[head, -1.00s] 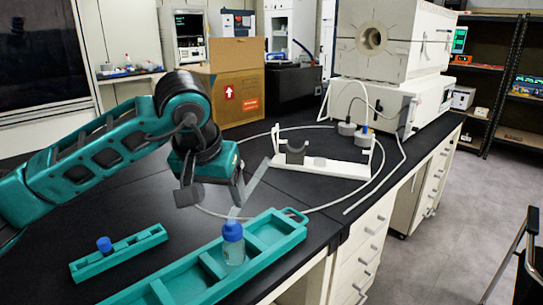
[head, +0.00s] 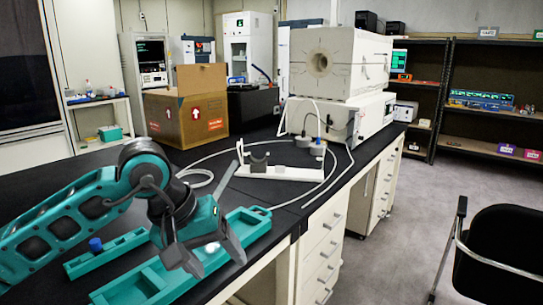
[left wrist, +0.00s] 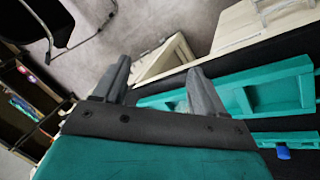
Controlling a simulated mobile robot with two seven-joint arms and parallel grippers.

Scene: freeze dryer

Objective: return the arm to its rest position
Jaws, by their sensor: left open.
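My left gripper (head: 207,256) is open, with its two grey fingers spread apart and nothing seen between them. In the head view it appears in front of the large teal tray (head: 255,219), covering part of it. In the left wrist view the gripper (left wrist: 157,86) also shows open, with the large tray (left wrist: 283,66) beyond the right finger. A small pale patch shows by the fingers; the clear blue-capped bottle is otherwise hidden. A smaller teal tray (head: 128,240) holds a blue-capped vial (head: 95,244). My right gripper is out of view.
A white stand (head: 285,172) and a looped pale tube lie on the black bench. A cardboard box (head: 180,125) and a white furnace (head: 340,65) stand farther back. White drawers (head: 322,250) are below the bench edge. A black chair (head: 500,250) stands at the right.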

